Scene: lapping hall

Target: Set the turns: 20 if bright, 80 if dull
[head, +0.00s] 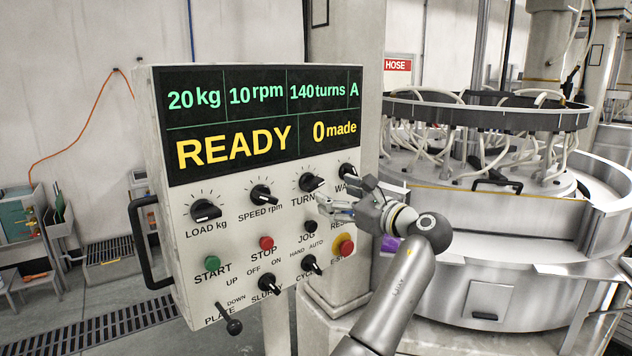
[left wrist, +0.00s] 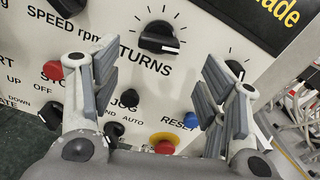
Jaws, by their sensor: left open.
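The control panel (head: 180,240) has a display (head: 262,112) reading 20 kg, 10 rpm, 140 turns, A, READY and 0 made. The black TURNS knob (head: 312,182) is below the display, between the SPEED rpm knob (head: 262,195) and the partly hidden WAFER-side knob (head: 347,170). My left gripper (head: 345,203) is open and empty in front of the panel, just below and right of the TURNS knob. In the left wrist view the TURNS knob (left wrist: 158,38) shows beyond and between the spread fingers, apart from them. My right gripper is out of view.
START (head: 212,264), STOP (head: 266,243) and the yellow-ringed emergency stop (head: 346,246) sit below the knobs. A blue RESET button (left wrist: 191,120) is near one finger. A large round lapping machine (head: 480,260) stands behind on the right. A purple thing (head: 390,243) shows behind my arm.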

